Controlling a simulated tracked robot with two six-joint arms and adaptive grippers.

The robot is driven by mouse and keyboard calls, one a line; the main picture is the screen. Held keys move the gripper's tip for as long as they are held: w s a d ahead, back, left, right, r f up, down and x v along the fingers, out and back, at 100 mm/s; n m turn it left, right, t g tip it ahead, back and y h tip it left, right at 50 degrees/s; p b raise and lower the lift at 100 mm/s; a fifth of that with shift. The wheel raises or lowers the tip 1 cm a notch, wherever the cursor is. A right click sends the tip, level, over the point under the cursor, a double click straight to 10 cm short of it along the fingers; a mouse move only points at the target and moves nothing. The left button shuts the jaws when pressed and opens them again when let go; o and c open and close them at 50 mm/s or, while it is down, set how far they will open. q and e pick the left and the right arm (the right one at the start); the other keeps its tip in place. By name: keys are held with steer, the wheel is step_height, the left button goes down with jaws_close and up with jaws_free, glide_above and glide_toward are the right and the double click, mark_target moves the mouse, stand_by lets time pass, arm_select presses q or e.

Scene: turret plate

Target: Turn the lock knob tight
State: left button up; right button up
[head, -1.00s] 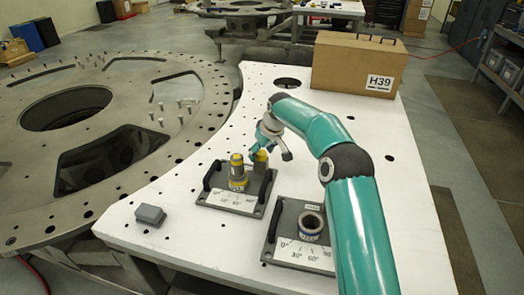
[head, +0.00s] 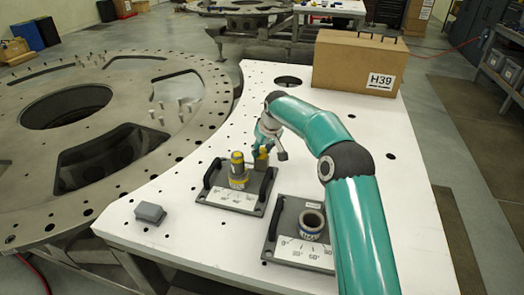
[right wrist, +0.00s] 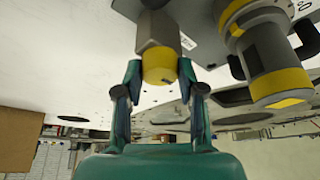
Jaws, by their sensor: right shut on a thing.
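The lock knob (head: 262,160) is a small grey block with a yellow end, on the right side of the rear dark plate (head: 212,197). In the right wrist view the knob (right wrist: 158,65) sits between the fingers of my right gripper (right wrist: 159,75), which is shut on it. In the head view, my right gripper (head: 261,150) reaches the knob from behind, and its fingers partly hide it. A taller grey post with yellow bands (head: 238,172) stands beside the knob, also in the right wrist view (right wrist: 265,55). My left gripper is not in view.
A small grey block (head: 150,213) lies on the white table (head: 180,245). A brown H39 case (head: 350,65) stands at the back. A large ring plate (head: 40,190) is at left.

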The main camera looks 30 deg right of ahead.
steer(key=o, duration=1.1)
steer(key=shift+o, duration=0.2)
steer(key=v, duration=1.2)
steer(key=shift+f, duration=0.1)
